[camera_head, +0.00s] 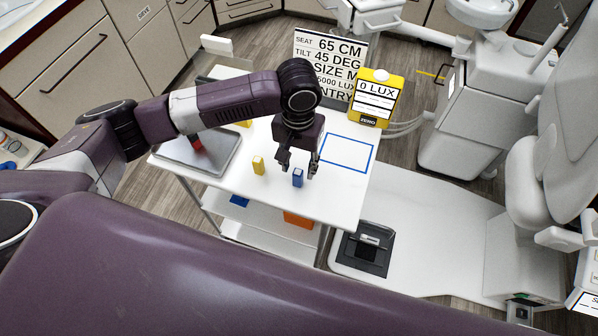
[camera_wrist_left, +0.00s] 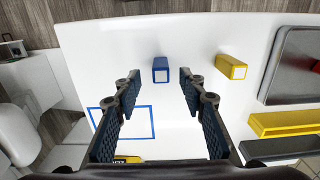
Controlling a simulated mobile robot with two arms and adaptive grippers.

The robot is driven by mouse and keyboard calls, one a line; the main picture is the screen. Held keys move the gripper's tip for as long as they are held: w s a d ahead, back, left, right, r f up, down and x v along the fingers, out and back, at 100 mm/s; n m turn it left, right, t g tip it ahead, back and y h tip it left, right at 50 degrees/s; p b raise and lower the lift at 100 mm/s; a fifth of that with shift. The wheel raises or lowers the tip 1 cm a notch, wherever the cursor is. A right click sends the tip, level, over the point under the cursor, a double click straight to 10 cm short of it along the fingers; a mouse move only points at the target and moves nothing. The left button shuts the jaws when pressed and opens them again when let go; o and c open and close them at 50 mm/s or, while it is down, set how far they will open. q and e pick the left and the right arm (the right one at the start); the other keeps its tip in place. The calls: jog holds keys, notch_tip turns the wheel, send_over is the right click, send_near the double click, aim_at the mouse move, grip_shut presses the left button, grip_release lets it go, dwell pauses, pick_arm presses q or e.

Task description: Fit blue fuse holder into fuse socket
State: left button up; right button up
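The blue fuse holder (camera_head: 298,178) is a small block standing upright near the front edge of the white table. My left gripper (camera_head: 298,165) points down over it, fingers spread, one on each side in the picture. In the left wrist view the blue holder (camera_wrist_left: 160,70) shows just beyond the gap between the open fingertips (camera_wrist_left: 159,88), and nothing is held. I cannot make out a fuse socket for certain. A yellow box reading "0 LUX" (camera_head: 376,97) stands at the table's back right. My right gripper is not in view.
A yellow block (camera_head: 259,165) stands left of the blue holder. A grey tray (camera_head: 186,152) with a red piece (camera_head: 197,145) lies further left. A blue outlined rectangle (camera_head: 347,153) on the table is empty. A sign (camera_head: 326,62) stands behind; a dental chair (camera_head: 535,180) is right.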

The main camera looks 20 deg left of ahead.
aim_at(297, 173)
pick_arm(q)
notch_tip(297, 173, down, 4)
jog(key=shift+s+a+r+p, duration=0.1)
jog(key=shift+r+p, duration=0.15)
jog(key=shift+p, duration=0.4)
notch_tip(297, 173, down, 2)
jog(key=shift+f, duration=0.1)
jog(key=shift+c, duration=1.3)
grip_shut()
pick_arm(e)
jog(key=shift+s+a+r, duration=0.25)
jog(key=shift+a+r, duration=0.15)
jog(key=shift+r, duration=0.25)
